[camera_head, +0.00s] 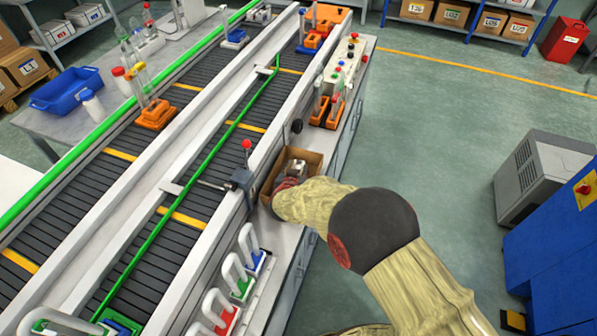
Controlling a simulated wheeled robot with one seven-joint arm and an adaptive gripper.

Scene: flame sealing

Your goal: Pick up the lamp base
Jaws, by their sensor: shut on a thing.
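My gripper (292,179) is reaching down into a small open cardboard box (269,188) on the bench beside the conveyor. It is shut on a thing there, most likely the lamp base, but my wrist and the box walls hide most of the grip. A small grey and white part shows at the fingers, and I cannot tell whether it belongs to the gripper or the held thing. Whether the thing is lifted off the box floor cannot be told.
Several coloured bases with white loops (242,279) stand in front on the bench. Orange holders with glass tubes (320,110) stand behind the box. A post with a red knob (245,178) is just left of it. Open floor (450,120) lies right.

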